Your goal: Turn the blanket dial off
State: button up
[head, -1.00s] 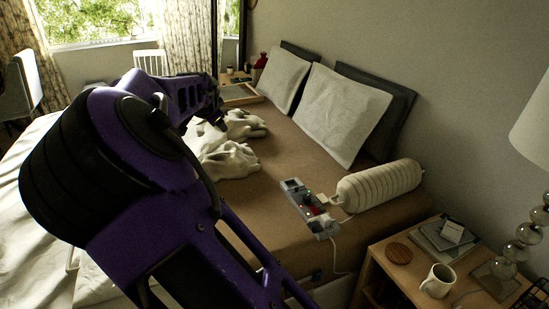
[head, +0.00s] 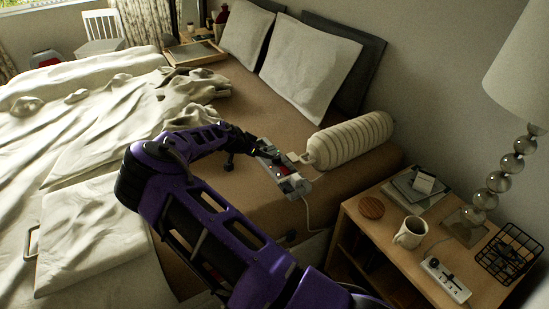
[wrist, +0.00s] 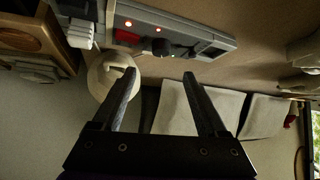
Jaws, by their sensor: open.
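A grey control box (head: 294,184) lies on the bed near its right edge. In the wrist view the box (wrist: 180,30) shows two lit orange lights, a red switch (wrist: 127,37), a round black dial (wrist: 160,47) and a dark slot. I cannot read the dial's setting or tell which control belongs to the blanket. My gripper (wrist: 159,75) is open and empty, its fingertips pointing at the box and apparently short of the dial. In the head view my gripper (head: 240,152) is at the box's far left end, partly hiding it.
A ribbed bolster (head: 350,137) lies right beside the box, with pillows (head: 308,68) behind. A cable runs off the bed. The nightstand (head: 385,235) holds a mug (head: 411,232), a lamp, a wire basket and a white control strip (head: 446,279). Rumpled bedding (head: 100,120) covers the left.

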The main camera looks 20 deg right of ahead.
aim_at(276, 157)
jog(key=b+x, duration=0.1)
jog(key=x, duration=1)
jog(key=shift+f, duration=0.1)
grip_shut()
